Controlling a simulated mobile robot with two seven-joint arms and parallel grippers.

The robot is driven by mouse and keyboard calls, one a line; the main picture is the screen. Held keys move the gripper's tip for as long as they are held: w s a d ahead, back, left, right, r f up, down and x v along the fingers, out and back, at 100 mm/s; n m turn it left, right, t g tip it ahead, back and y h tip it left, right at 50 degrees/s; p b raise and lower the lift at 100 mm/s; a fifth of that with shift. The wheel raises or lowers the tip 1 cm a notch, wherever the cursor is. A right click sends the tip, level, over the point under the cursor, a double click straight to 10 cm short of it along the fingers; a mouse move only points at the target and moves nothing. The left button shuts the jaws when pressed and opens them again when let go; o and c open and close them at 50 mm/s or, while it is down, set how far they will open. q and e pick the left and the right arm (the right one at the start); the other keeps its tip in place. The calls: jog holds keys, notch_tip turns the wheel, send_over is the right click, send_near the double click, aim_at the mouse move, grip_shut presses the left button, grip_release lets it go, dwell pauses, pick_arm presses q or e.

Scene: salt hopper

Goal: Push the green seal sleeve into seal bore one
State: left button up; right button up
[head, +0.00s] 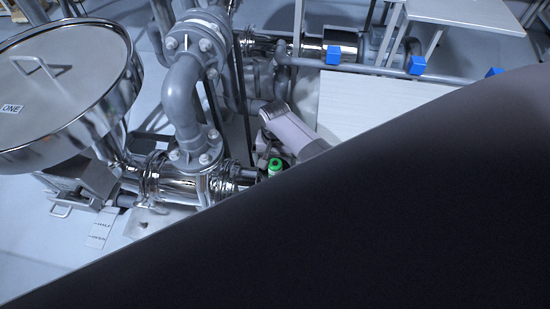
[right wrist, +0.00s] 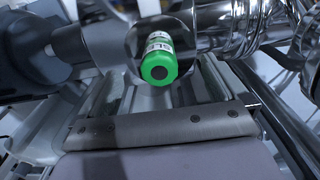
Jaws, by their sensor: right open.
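The green seal sleeve (head: 275,165) shows in the head view beside the open end of a chrome pipe (head: 248,174). In the right wrist view the sleeve (right wrist: 159,66) has a green end with a dark centre and a white labelled body behind it. A chrome pipe collar (right wrist: 228,28) is close to its right. I cannot tell whether the sleeve is seated in a bore. My right gripper (right wrist: 160,92) is open, with the sleeve ahead of and above its jaws; I see no grip on it. My left gripper is not in view.
A steel hopper lid marked ONE (head: 62,80) stands at the left. Grey flanged pipe (head: 185,90) rises beside the work spot. A white panel (head: 365,100) and blue cubes (head: 334,55) are at the back. A large dark shape hides the lower right.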

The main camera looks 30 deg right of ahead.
jog(key=shift+r+p, duration=1.25)
jog(key=shift+r, duration=0.3)
jog(key=shift+r, duration=0.45)
notch_tip(320, 180, up, 6)
jog(key=shift+a, duration=0.1)
